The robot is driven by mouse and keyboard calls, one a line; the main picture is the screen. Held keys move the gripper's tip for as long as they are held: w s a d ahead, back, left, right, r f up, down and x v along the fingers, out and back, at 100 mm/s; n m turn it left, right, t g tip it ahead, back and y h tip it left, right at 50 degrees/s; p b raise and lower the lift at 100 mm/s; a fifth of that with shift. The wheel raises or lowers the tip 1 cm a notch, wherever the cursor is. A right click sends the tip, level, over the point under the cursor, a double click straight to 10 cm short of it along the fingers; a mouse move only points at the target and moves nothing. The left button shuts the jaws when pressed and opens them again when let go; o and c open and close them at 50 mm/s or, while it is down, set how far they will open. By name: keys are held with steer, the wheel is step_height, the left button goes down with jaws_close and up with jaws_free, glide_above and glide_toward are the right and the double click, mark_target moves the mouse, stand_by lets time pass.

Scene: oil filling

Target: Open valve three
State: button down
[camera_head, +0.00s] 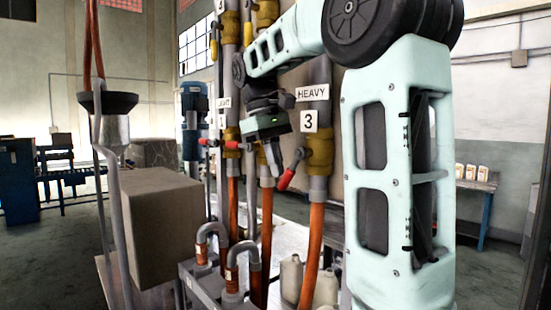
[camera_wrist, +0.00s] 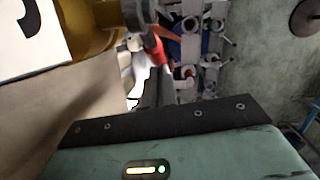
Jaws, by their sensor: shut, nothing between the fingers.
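Valve three is the yellow valve body (camera_head: 320,152) on the right pipe, under the white "3" label (camera_head: 310,121). Its red-tipped lever (camera_head: 286,179) slants down and to the left from the valve. My gripper (camera_head: 274,166) points down just left of this lever, shut and empty. I cannot tell whether it touches the lever. In the wrist view, the yellow valve body (camera_wrist: 100,28) is at the upper left beside part of the label (camera_wrist: 32,30). The red lever (camera_wrist: 158,50) shows near the fingers, which are dark and partly hidden.
A "HEAVY" sign (camera_head: 312,93) is above the label. Other pipes with red levers (camera_head: 232,145) stand to the left. Orange hoses (camera_head: 312,250) hang below the valves. Pale bottles (camera_head: 290,278) stand on the bench below, and a beige box (camera_head: 165,230) is at the left.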

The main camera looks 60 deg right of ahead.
mark_target(284, 184)
steer(key=shift+s+a+f+g+p, duration=0.15)
steer(key=shift+s+f+g+p, duration=0.15)
steer(key=shift+s+f+p, duration=0.45)
steer(key=shift+s+f+g+p, duration=0.15)
steer(key=shift+f+g+p, duration=0.4)
steer(key=shift+g, duration=0.35)
steer(key=shift+s+a+f, duration=0.1)
steer(key=shift+s+f, duration=0.15)
steer(key=shift+s, duration=0.15)
